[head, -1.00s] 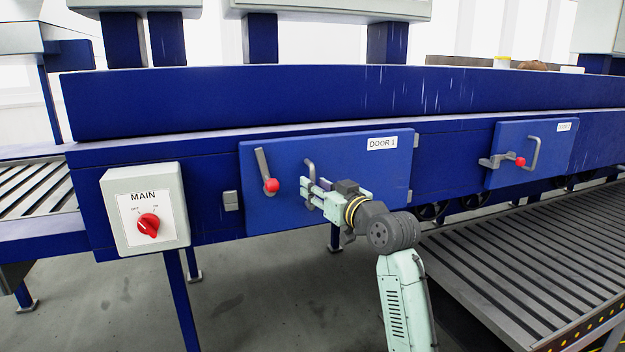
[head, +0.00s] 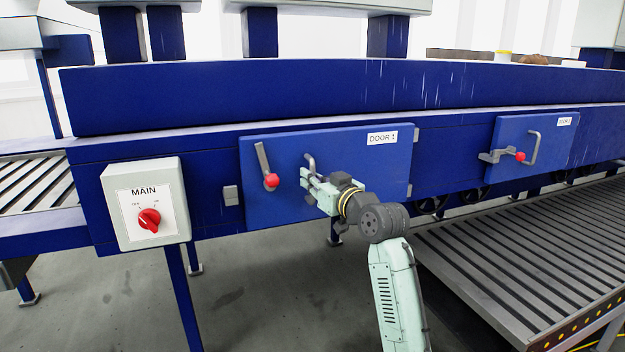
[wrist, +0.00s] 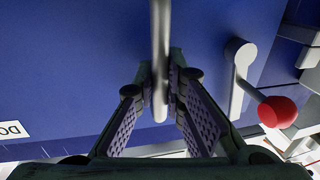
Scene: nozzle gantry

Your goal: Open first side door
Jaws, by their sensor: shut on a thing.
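The first side door (head: 350,150) is a blue panel labelled DOOR 1; it looks shut in the frame. A grey bar handle (head: 309,160) stands near its middle. A latch lever (head: 262,160) with a red knob is left of the handle, knob end down. My gripper (head: 306,178) is at the lower part of the handle. In the wrist view the handle (wrist: 160,60) runs down between the two fingers, which are closed on it. The latch lever (wrist: 238,75) and its red knob show on the right there. The handle's lower end is partly hidden by my gripper in the head view.
A MAIN switch box (head: 147,205) with a red rotary knob is at the left. A second door (head: 530,150) with its own handle and lever is at the right. A slatted conveyor (head: 530,255) runs at the lower right. The floor (head: 270,300) below the door is clear.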

